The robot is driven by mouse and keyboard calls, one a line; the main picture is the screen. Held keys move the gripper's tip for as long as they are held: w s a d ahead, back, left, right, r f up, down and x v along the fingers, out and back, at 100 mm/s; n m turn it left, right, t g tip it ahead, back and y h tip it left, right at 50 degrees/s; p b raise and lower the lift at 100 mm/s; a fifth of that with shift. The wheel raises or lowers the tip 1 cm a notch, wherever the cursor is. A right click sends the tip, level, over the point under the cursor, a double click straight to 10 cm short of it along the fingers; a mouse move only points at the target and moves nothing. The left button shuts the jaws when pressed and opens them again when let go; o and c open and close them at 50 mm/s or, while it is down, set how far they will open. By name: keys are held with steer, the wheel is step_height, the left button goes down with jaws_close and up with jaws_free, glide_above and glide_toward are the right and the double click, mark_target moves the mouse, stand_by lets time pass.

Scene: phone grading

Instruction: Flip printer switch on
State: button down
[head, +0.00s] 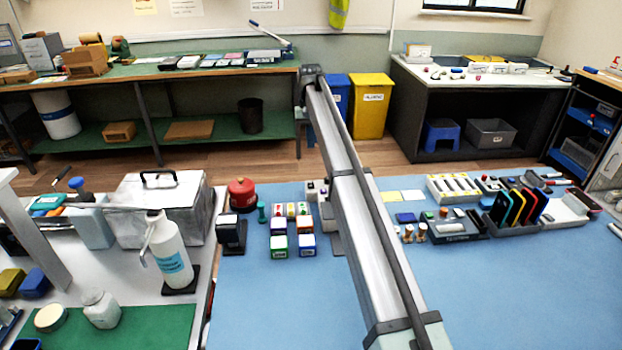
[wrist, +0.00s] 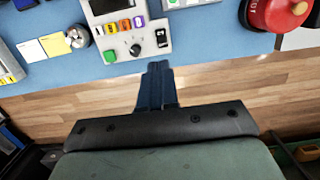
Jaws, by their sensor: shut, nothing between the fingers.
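The grey-white device that looks like the printer's control panel (wrist: 122,40) lies at the top middle of the wrist view. It has a dark display, a row of coloured buttons, a green button (wrist: 110,56), a black knob (wrist: 135,49) and a dark rocker switch (wrist: 162,38). I cannot tell the switch's position. My gripper (wrist: 157,70) is shut and empty, its tips just below the panel in the picture and apart from the switch. In the head view the device (head: 316,188) is mostly hidden behind my arm, and my gripper cannot be made out.
A red container (wrist: 275,14) with a yellow knob stands to the right in the wrist view; it also shows in the head view (head: 242,194). Yellow and white cards (wrist: 56,45) and a round metal item (wrist: 78,36) lie left. The blue table's edge and wooden floor lie below.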

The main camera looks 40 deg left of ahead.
mark_target(311, 186)
steer(key=shift+f, duration=0.15)
steer(key=f, duration=0.4)
steer(key=s+d+f, duration=0.1)
steer(key=f, duration=0.8)
steer(key=shift+s+d+f, duration=0.15)
steer(key=shift+s+f, duration=0.05)
steer(key=shift+f, duration=0.1)
steer(key=shift+s+d+f+t+y, duration=0.3)
steer(key=shift+f+t+y, duration=0.05)
steer(key=shift+t+y, duration=0.25)
steer(key=shift+s+f+t+y, duration=0.1)
steer(key=shift+f+t+y, duration=0.05)
steer(key=shift+t+y, duration=0.25)
steer(key=shift+f, duration=0.1)
